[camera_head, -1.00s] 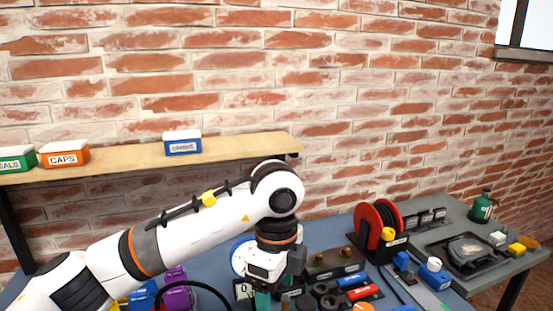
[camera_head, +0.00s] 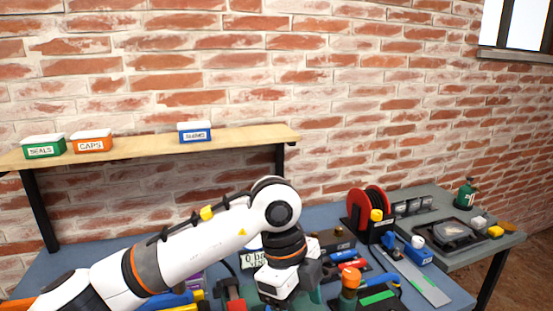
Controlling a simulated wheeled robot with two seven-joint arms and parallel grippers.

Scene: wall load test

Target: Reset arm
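My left arm comes in from the left across the workbench (camera_head: 75,258), bent at its elbow. Its white and dark wrist hangs down over the bench, with the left gripper (camera_head: 302,282) low in the picture. Its fingertips are not clear against the clutter, so I cannot tell whether they are open or shut. No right arm or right gripper shows.
A wooden shelf (camera_head: 150,147) holds a green SEALS box (camera_head: 43,147), an orange CAPS box (camera_head: 92,141) and a blue box (camera_head: 195,132). A grey side table (camera_head: 480,250) is farther right.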

